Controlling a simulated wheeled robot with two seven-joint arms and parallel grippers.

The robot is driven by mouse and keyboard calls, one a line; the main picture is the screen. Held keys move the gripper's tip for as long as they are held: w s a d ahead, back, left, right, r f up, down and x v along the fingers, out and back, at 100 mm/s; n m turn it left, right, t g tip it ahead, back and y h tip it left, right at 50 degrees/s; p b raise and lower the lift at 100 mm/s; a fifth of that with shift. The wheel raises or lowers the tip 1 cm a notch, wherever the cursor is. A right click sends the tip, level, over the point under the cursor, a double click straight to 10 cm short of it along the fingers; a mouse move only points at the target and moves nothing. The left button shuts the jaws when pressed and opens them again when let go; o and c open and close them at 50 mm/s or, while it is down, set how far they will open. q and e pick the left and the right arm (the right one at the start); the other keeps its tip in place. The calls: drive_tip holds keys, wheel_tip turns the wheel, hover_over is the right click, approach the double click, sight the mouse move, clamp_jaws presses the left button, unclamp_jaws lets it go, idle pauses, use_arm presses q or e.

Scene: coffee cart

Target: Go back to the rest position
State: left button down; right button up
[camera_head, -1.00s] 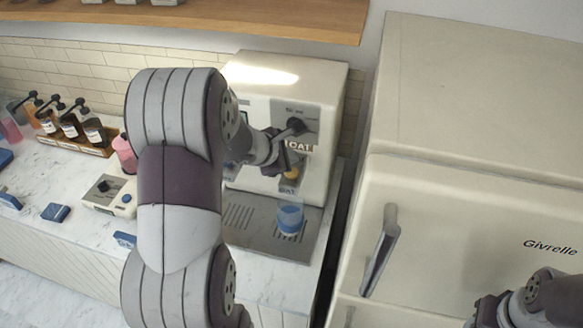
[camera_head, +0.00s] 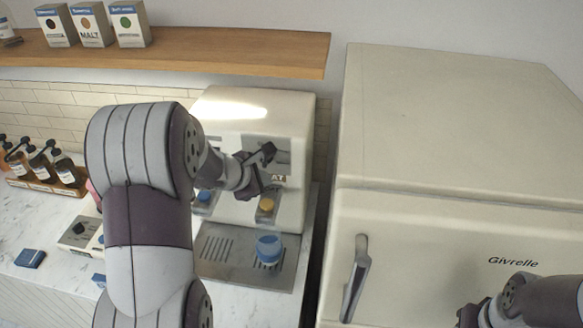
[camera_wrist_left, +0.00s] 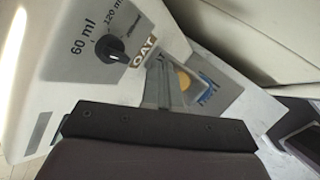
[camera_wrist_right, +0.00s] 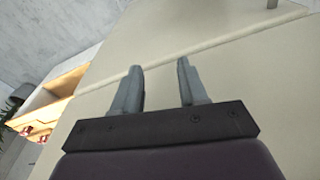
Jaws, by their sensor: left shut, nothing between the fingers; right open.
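My left gripper (camera_head: 265,160) is in front of the cream dispensing machine (camera_head: 255,112); it is shut and empty. In the left wrist view its fingers (camera_wrist_left: 158,82) are together, beside the OAT label (camera_wrist_left: 146,48). The machine's black dial (camera_wrist_left: 108,48) with 60 ml and 120 ml marks is left of them. Whether the fingers touch the machine I cannot tell. A blue cup (camera_head: 268,250) stands on the machine's drip tray (camera_head: 225,262), below the gripper. My right gripper (camera_wrist_right: 158,70) is open and empty, in front of the cream fridge; its hand shows at the lower right of the head view.
The fridge (camera_head: 450,240) with a vertical metal handle (camera_head: 356,280) fills the right side. A wooden shelf (camera_head: 200,50) with several boxes hangs above. A rack of bottles (camera_head: 50,178) and a small scale-like device (camera_head: 78,236) stand on the marble counter at left.

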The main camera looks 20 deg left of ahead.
use_arm(q)
drive_tip(key=shift+s+f+m, duration=0.1)
drive_tip(key=shift+m, duration=0.2)
drive_tip(key=s+d+f+m+g+y+b, duration=0.1)
drive_tip(key=s+d+f+m+g+b, duration=0.2)
drive_tip(key=s+m, duration=0.6)
drive_tip(key=s+d+f+m+g+b, duration=0.4)
drive_tip(key=s+d+f+m+b, duration=0.3)
drive_tip(key=m, duration=0.8)
wheel_tip(320, 180, down, 4)
drive_tip(key=s+d, duration=0.2)
drive_tip(key=shift+s+r+g+y, duration=0.25)
drive_tip(key=shift+s+g+y, duration=0.05)
drive_tip(key=shift+s+y, duration=0.1)
